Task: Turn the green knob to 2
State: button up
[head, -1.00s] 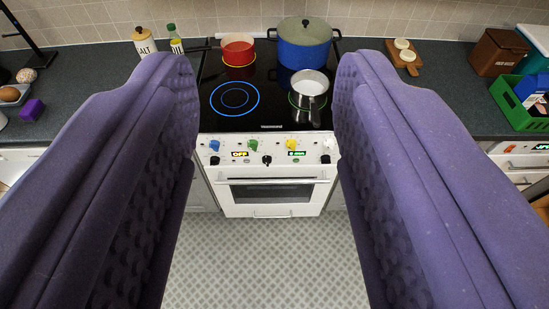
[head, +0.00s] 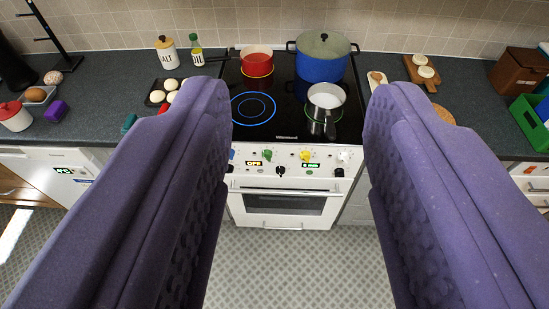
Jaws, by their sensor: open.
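The green knob (head: 267,155) is on the white front panel of the stove (head: 325,157), between a blue knob (head: 231,154) and a yellow knob (head: 305,155). Its pointer and number marks are too small to read. My gripper (head: 297,100) is open and empty, with a purple finger on each side of the picture. The stove shows between the fingers, and the knob lies beyond them, apart from both. The left finger hides the left end of the panel.
The black cooktop carries a red pot (head: 257,62), a blue pot (head: 322,58) and a steel saucepan (head: 325,103) whose handle points towards the front edge. A black knob (head: 281,170) sits below the coloured ones. The patterned floor before the oven is clear.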

aim_at(266, 153)
jog(key=i+j+z, duration=0.45)
jog(key=j, duration=0.15)
jog(key=i+j+z, duration=0.25)
jog(key=j+z, duration=0.2)
jog(key=j, duration=0.25)
jog(key=i+j+z, duration=0.25)
jog(key=j, duration=0.15)
jog(key=k, duration=0.1)
